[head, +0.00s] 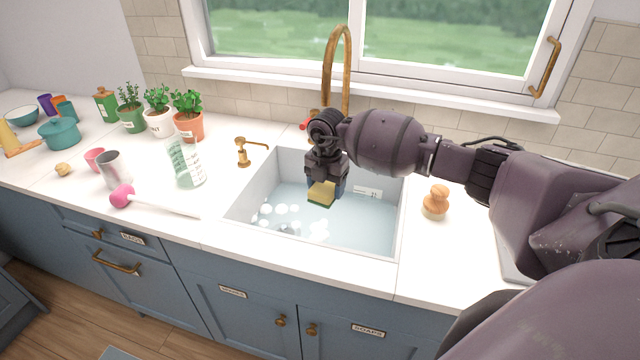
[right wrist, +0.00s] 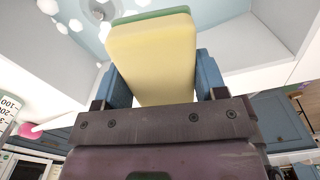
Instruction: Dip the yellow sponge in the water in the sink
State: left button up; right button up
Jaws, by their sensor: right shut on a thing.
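The yellow sponge (head: 321,193) has a green layer on one face. My right gripper (head: 325,186) is shut on it and holds it over the sink (head: 272,172). In the right wrist view the sponge (right wrist: 152,58) sits between the two blue fingers. The water (head: 345,222) in the sink is pale blue with white foam patches at the left. The sponge appears above the water; whether its lower edge touches it I cannot tell. My left gripper is in neither view.
A brass faucet (head: 337,70) rises behind the sink, partly hidden by my right arm. A wooden brush (head: 436,202) stands right of the sink. Left are a brass dispenser (head: 243,152), a measuring cup (head: 186,165), a metal cup (head: 113,170) and potted herbs (head: 188,122).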

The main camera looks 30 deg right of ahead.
jog(key=shift+w, duration=0.25)
jog(key=shift+d+f, duration=0.1)
jog(key=shift+f, duration=0.05)
jog(key=shift+s+f+b, duration=0.1)
jog(key=shift+f+b, duration=0.45)
jog(key=shift+f, duration=0.1)
jog(key=shift+f+b, duration=3.4)
jog(key=shift+f, duration=3.8)
pick_arm(q)
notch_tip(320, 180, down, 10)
jog(key=b, duration=0.1)
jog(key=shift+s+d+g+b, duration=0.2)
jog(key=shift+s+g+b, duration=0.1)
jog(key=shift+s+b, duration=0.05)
pick_arm(e)
jog(key=shift+f, duration=2.3)
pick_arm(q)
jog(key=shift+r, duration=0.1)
